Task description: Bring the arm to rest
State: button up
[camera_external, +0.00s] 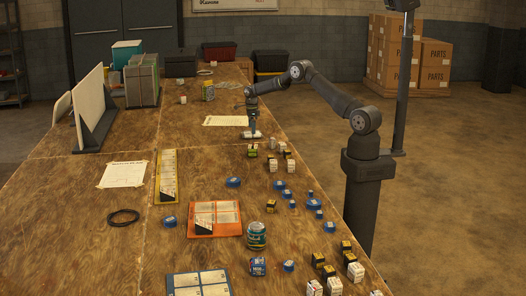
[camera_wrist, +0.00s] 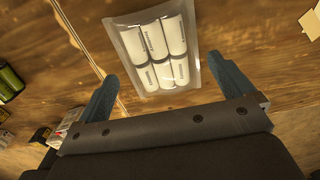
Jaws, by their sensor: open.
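My gripper (camera_external: 253,127) hangs low over the far middle of the wooden table (camera_external: 110,235), with the arm reaching left from its post at the right edge. In the wrist view my gripper (camera_wrist: 168,80) is open, with its two blue-grey fingers well apart. A clear-wrapped pack of white cylinders (camera_wrist: 158,50) lies on the table ahead of and between the fingers. Nothing is visibly held; I cannot tell whether the fingers touch the pack.
Small boxes (camera_external: 283,158) stand near the gripper, and blue lids (camera_external: 313,203) lie closer to the camera. A white sheet (camera_external: 226,121) lies just left of the gripper. A dark pole (camera_external: 405,80) rises behind the arm.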

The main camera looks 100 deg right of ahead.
notch_tip(320, 180, down, 3)
notch_tip(320, 180, up, 12)
notch_tip(320, 180, down, 12)
notch_tip(320, 180, up, 4)
jog(key=s+r, duration=0.7)
jog(key=s, duration=0.4)
jog(key=w+a+n, duration=0.6)
jog(key=w+a, duration=1.6)
jog(key=a, duration=0.1)
jog(key=w+a+n, duration=0.2)
jog(key=w+a, duration=0.1)
jog(key=a, duration=1.1)
jog(key=w+a+n, duration=0.3)
jog(key=a, duration=1.1)
jog(key=shift+w+a, duration=0.3)
jog(key=shift+a, duration=0.1)
